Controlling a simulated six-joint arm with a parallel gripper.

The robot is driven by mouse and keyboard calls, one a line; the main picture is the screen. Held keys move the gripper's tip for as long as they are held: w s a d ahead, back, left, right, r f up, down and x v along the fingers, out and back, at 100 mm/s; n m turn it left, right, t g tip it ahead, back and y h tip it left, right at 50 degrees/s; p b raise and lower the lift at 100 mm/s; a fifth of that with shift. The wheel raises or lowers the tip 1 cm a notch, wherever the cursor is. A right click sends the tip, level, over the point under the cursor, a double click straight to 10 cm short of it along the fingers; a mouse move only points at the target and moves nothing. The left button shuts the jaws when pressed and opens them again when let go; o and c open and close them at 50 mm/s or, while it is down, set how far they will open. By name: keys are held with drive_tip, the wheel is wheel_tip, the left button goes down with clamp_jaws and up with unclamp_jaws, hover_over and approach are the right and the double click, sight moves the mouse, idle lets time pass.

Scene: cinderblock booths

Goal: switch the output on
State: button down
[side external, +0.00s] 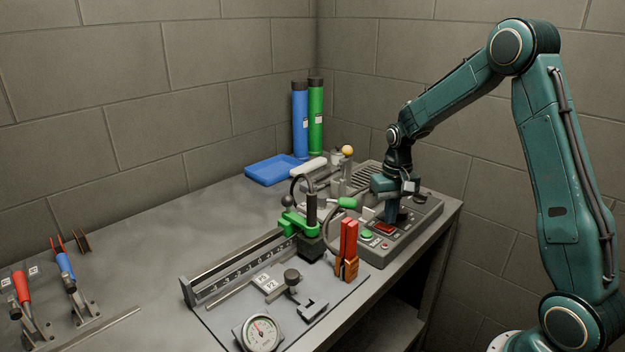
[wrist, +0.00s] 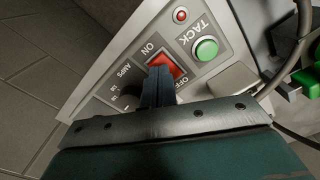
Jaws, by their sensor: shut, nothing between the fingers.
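The grey power unit (side external: 407,238) stands at the right end of the bench. Its front panel (wrist: 126,75) fills the upper middle of the wrist view. The red rocker switch (wrist: 167,67) sits there between the labels ON and OFF; it also shows in the side view (side external: 384,228). My gripper (wrist: 158,72) is shut and empty, its fingertips at the switch and covering part of it. I cannot tell whether they touch it, nor which way the rocker is tipped.
A green TACK button (wrist: 205,49) and a small red lamp (wrist: 181,15) lie beside the switch. A dark knob marked AMPS (wrist: 131,92) is on the other side. Orange-red pliers (side external: 348,250) and a green clamp (side external: 300,224) stand left of the unit.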

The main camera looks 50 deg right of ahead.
sight(389, 229)
drive_tip(key=shift+f, duration=0.95)
idle(0.8)
drive_tip(key=shift+r, duration=3.5)
drive_tip(key=shift+a+r, duration=0.1)
drive_tip(key=shift+r, duration=0.05)
drive_tip(key=s+a+r+n+t, duration=0.3)
drive_tip(key=s+a+r, duration=0.7)
drive_tip(key=a+r, duration=0.1)
drive_tip(key=s+a+n+t, duration=0.1)
drive_tip(key=s+a, duration=0.2)
drive_tip(key=s, duration=0.3)
drive_tip(key=s+a+r+n+t, duration=0.1)
drive_tip(key=s+a+n, duration=0.1)
drive_tip(key=s, duration=0.4)
drive_tip(key=shift+a+r+t, duration=0.3)
drive_tip(key=shift+a, duration=0.2)
